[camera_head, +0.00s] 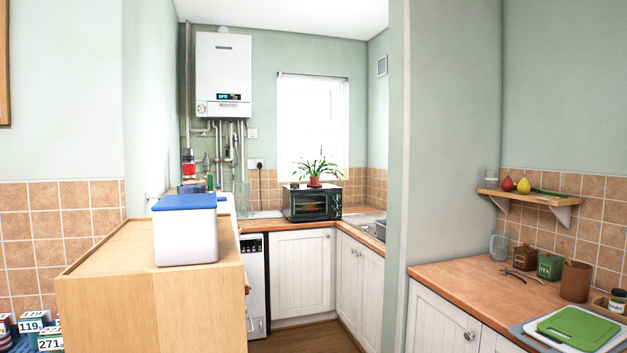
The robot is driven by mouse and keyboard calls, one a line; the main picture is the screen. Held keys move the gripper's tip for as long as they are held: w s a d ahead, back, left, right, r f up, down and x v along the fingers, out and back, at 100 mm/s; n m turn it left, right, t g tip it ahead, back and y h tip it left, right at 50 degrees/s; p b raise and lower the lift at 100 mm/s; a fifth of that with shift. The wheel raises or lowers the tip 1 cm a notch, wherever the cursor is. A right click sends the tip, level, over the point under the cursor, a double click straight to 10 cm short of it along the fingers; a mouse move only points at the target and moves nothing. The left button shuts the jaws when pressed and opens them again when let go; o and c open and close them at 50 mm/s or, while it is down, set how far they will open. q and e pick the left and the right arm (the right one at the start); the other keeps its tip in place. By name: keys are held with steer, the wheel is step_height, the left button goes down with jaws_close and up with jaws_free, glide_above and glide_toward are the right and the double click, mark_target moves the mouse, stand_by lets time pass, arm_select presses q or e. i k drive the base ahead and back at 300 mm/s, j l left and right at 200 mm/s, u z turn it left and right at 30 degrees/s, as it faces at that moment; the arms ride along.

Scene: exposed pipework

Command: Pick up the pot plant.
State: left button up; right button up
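The pot plant (315,169) has long, thin green leaves and a small reddish-brown pot. It stands upright on top of a dark toaster oven (312,203) at the far counter, in front of the window. Neither of my grippers shows in the head view, so I cannot see whether they are open or shut.
A wooden cabinet (150,300) with a blue-lidded white box (185,229) stands at the near left. A wall end (397,180) juts out right of centre. A counter (480,283) runs along the right. Bare floor (300,338) shows between them.

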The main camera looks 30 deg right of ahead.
mark_target(315, 178)
steer(key=i+l+u, duration=0.15)
steer(key=l+u, duration=0.3)
steer(key=i+l+u, duration=0.1)
steer(key=l+u, duration=0.8)
steer(key=i+l+u, duration=0.1)
steer(key=l+u, duration=0.2)
steer(key=l, duration=0.65)
steer(key=l+u, duration=0.35)
steer(key=l, duration=0.55)
steer(key=k+l+u, duration=0.1)
steer(key=l+u, duration=0.2)
steer(key=l, duration=0.65)
